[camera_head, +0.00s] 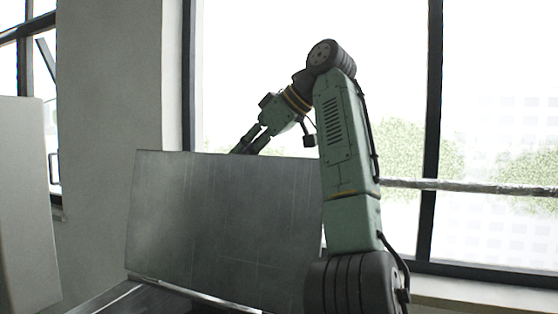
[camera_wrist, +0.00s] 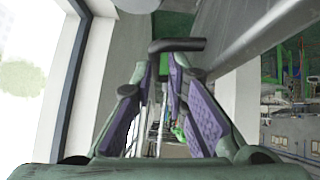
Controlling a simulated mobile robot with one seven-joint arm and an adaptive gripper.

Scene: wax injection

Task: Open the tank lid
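The tank lid (camera_head: 215,215) is a flat grey metal panel. It stands raised, close to upright, above the tank's lighter rim (camera_head: 190,293) in the head view. My gripper (camera_head: 240,148) is at the lid's upper edge, with its fingertips partly hidden behind it. In the wrist view my gripper (camera_wrist: 160,75) has purple-padded fingers with a gap between them and nothing held. A short dark bar (camera_wrist: 177,45), seemingly a handle, lies just beyond the fingertips; contact cannot be told. A long grey edge (camera_wrist: 262,38), likely the lid's, runs diagonally at upper right.
A large window (camera_head: 260,70) with dark frames and a horizontal rail (camera_head: 470,186) is behind my arm. A grey wall pillar (camera_head: 110,90) stands left of it. A pale panel (camera_head: 25,210) is at far left. Blurred equipment (camera_wrist: 290,100) shows at right in the wrist view.

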